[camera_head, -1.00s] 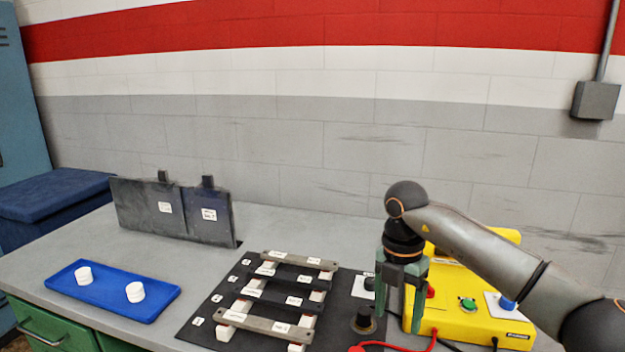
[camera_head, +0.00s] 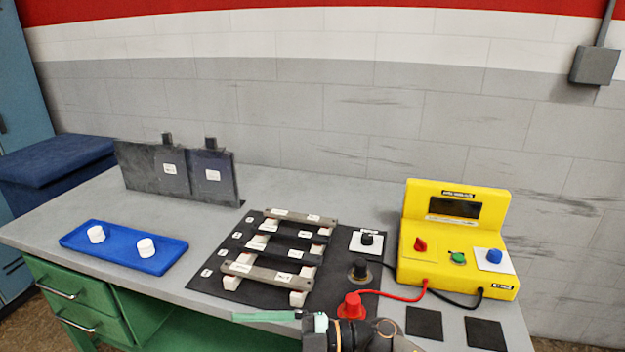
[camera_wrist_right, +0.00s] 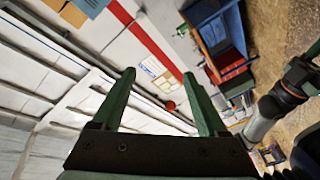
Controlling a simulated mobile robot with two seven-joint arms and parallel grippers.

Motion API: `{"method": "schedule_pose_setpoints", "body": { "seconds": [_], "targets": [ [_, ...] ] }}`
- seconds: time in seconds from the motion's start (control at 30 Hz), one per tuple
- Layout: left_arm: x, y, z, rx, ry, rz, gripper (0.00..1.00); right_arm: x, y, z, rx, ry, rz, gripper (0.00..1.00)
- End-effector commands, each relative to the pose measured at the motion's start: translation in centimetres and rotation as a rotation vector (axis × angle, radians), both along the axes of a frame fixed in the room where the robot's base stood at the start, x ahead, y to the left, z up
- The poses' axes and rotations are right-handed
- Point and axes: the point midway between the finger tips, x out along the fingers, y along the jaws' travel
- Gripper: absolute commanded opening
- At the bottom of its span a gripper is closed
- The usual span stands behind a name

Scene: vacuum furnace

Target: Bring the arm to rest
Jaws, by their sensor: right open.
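My right arm comes in at the bottom edge of the head view, low at the front edge of the bench (camera_head: 300,185). Its gripper (camera_head: 268,318) points left there and is partly cut off by the frame. In the right wrist view the two green fingers (camera_wrist_right: 159,75) stand apart with nothing between them; they face away from the bench, toward the wall and ceiling side of the room. My left gripper is not in view.
A yellow meter box (camera_head: 455,215) stands at the right, with a red lead to a red terminal (camera_head: 352,305) near my gripper. Dark and grey bars (camera_head: 262,273) rest on white blocks on a black mat. A blue tray (camera_head: 115,250) holds white pieces. Dark panels (camera_head: 150,170) stand behind.

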Motion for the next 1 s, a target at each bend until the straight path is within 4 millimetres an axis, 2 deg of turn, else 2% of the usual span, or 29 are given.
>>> {"method": "schedule_pose_setpoints", "body": {
  "seconds": [0.13, 0.23, 0.37, 0.47, 0.57, 0.6, 0.7, 0.8, 0.9, 1.0],
  "targets": [
    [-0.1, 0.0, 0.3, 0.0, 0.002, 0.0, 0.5, 1.4, -2.0, 0.4, 0.235, 0.154, -0.273, 0.76],
    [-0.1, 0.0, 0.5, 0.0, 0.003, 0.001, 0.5, 2.8, -4.9, -1.0, 0.329, 0.271, -0.483, 0.76],
    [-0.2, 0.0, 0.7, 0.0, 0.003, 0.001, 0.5, 3.6, -9.7, -5.0, 0.377, 0.447, -0.765, 0.76],
    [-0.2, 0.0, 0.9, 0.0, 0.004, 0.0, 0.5, 2.8, -13.7, -9.4, 0.355, 0.599, -0.974, 0.76],
    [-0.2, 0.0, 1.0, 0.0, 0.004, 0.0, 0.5, 0.5, -17.7, -14.4, 0.288, 0.762, -1.164, 0.76],
    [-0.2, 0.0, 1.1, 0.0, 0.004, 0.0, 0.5, -1.0, -19.3, -16.5, 0.25, 0.831, -1.231, 0.76],
    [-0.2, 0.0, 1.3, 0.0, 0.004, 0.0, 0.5, -5.1, -22.5, -21.1, 0.141, 0.989, -1.367, 0.76],
    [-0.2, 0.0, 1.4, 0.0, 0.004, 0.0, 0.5, -9.2, -24.6, -24.3, 0.04, 1.12, -1.45, 0.76],
    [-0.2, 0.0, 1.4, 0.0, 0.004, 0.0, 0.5, -12.3, -25.8, -26.1, -0.034, 1.205, -1.492, 0.76],
    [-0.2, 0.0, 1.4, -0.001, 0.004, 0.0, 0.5, -14.0, -26.4, -27.0, -0.076, 1.252, -1.51, 0.76]
  ]
}}
